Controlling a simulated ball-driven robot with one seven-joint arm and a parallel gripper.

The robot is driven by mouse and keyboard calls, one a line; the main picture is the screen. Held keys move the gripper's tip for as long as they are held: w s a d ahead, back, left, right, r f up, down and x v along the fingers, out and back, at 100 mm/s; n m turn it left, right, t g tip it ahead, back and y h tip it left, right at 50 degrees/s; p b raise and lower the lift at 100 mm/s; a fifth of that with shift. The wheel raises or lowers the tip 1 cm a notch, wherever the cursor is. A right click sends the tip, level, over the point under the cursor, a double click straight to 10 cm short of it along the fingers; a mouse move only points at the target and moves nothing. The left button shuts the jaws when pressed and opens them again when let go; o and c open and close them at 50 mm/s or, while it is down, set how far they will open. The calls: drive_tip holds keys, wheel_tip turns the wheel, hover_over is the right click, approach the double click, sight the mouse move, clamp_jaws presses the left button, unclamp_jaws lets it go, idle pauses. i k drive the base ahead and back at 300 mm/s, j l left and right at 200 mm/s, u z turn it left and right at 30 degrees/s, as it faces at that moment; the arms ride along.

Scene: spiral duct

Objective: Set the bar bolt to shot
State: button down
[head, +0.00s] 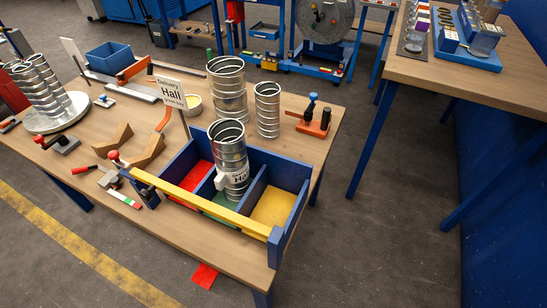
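A yellow bar (205,205) lies across the front of the blue three-compartment box (288,172) on the wooden table. A small dark piece (148,190) sits near the bar's left end. It may be the bar bolt, but it is too small to tell whether it is shot or drawn. A ribbed metal duct (230,150) with a white "Hall" tag stands upright in the middle, green compartment, behind the bar. The red compartment on the left and the yellow one on the right look empty. My gripper is not in view.
More ducts (228,88) stand behind the box, and others on a round plate (72,112) at left. A sign (170,92), red-knobbed clamps and wooden cradles (150,152) lie around. A second table (420,62) is at right. Floor between the tables is clear.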

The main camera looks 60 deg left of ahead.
sight(114, 155)
drive_tip(key=u, duration=0.4)
drive_tip(key=k+u, duration=0.1)
drive_tip(key=u, duration=0.65)
drive_tip(key=k+u, duration=0.15)
drive_tip(key=u, duration=0.25)
